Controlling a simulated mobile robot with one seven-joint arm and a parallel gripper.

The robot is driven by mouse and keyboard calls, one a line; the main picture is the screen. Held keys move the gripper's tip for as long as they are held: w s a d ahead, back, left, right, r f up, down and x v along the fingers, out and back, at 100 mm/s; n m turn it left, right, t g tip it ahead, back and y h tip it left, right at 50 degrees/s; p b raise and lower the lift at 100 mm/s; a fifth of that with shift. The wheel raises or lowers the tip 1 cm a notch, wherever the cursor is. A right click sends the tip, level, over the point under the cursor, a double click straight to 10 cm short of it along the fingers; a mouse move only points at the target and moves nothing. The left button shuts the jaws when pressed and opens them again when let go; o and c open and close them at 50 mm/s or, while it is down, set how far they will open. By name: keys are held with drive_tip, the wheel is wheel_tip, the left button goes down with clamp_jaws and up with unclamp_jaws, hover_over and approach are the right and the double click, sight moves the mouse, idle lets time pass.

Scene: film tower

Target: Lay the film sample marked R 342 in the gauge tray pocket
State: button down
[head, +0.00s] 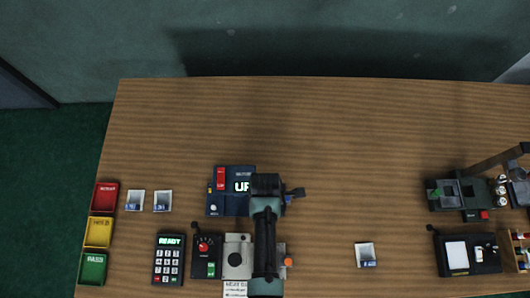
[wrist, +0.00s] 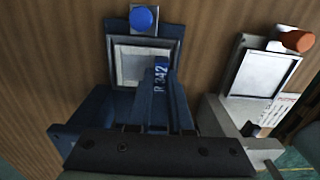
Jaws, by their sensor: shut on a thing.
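The film sample marked R 342 (wrist: 161,78) shows its dark blue label between the fingers of my gripper (wrist: 158,95) in the wrist view. My gripper is shut on it. The gauge tray pocket (wrist: 118,50) is a dark-framed square just beyond the fingers, with a pale square inside it. I cannot tell whether the sample touches the pocket floor or hangs just above it. In the head view my gripper (head: 292,193) is over the right end of the blue gauge (head: 232,172), whose display is lit; my arm hides most of the tray there.
A blue knob (wrist: 144,18) stands beyond the pocket. A pale device (head: 238,244) with an orange knob (head: 288,262) is close by. Other samples lie left (head: 135,200) and right (head: 365,254). Coloured bins (head: 97,232) line the left edge. The back of the table is clear.

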drive_tip(key=shift+c, duration=0.9)
unclamp_jaws()
wheel_tip(320, 180, up, 7)
drive_tip(key=p, duration=0.7)
idle(0.6)
